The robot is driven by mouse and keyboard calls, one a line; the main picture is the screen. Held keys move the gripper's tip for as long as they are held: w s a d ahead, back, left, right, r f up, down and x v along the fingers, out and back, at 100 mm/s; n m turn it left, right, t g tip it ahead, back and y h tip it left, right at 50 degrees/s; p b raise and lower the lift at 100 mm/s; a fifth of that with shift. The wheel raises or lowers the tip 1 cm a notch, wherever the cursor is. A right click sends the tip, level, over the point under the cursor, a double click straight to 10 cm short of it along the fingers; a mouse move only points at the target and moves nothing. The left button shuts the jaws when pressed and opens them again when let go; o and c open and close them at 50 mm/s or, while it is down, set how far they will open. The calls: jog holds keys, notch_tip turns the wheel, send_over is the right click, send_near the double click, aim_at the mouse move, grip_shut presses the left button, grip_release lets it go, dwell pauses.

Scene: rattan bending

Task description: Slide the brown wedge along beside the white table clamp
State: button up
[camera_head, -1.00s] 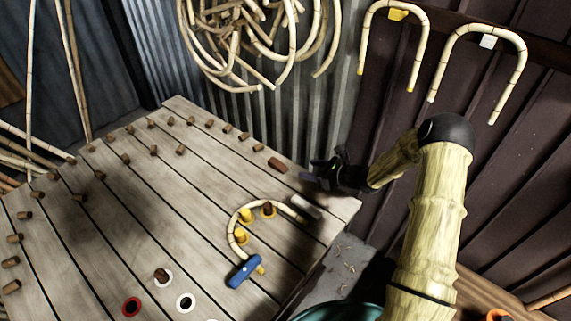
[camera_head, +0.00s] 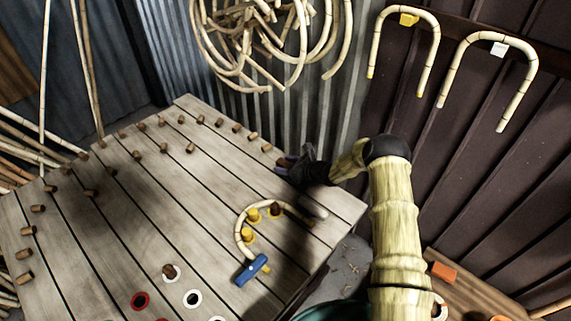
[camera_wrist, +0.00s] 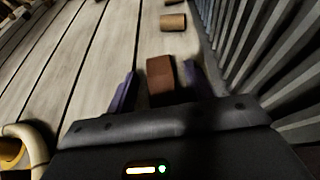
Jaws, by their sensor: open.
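The brown wedge (camera_wrist: 160,82) is a reddish-brown block on the slatted table near its back right edge. In the wrist view it stands between the two purple fingers of my gripper (camera_wrist: 159,68). The fingers are open, one on each side, with a visible gap to the left finger. In the head view my gripper (camera_head: 286,162) hides the wedge. The white table clamp (camera_head: 313,207) lies at the table's right side, nearer the camera than my gripper, beside the end of a bent rattan cane (camera_head: 240,228).
The slatted table (camera_head: 150,230) carries several wooden pegs (camera_head: 190,147), yellow pegs and a blue clamp (camera_head: 252,270). One peg (camera_wrist: 173,21) lies just beyond the wedge. A corrugated metal wall (camera_wrist: 255,50) runs close along the right of the wrist view.

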jog(key=c, duration=1)
jog(key=shift+c, duration=0.2)
jog(key=shift+w+d, duration=0.1)
